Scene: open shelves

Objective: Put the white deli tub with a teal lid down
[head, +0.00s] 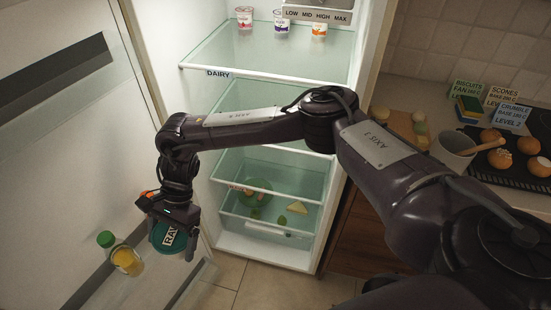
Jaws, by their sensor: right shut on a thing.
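The white deli tub with a teal lid (161,240) is at the lower left of the head view, its teal lid turned toward the camera and a white label reading "RAW" on it. My right gripper (172,219) is shut on the tub from above and covers part of it. The tub hangs in front of the open fridge door, near the door's lower bin. I cannot tell whether its base touches anything. My left gripper is not in view.
A green-capped bottle (127,261) stands in the door bin, left of the tub. The glass shelf (215,62) marked DAIRY holds several cups along its back and has free room in front. Lower drawers (262,230) hold food. A counter with baking things is at right.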

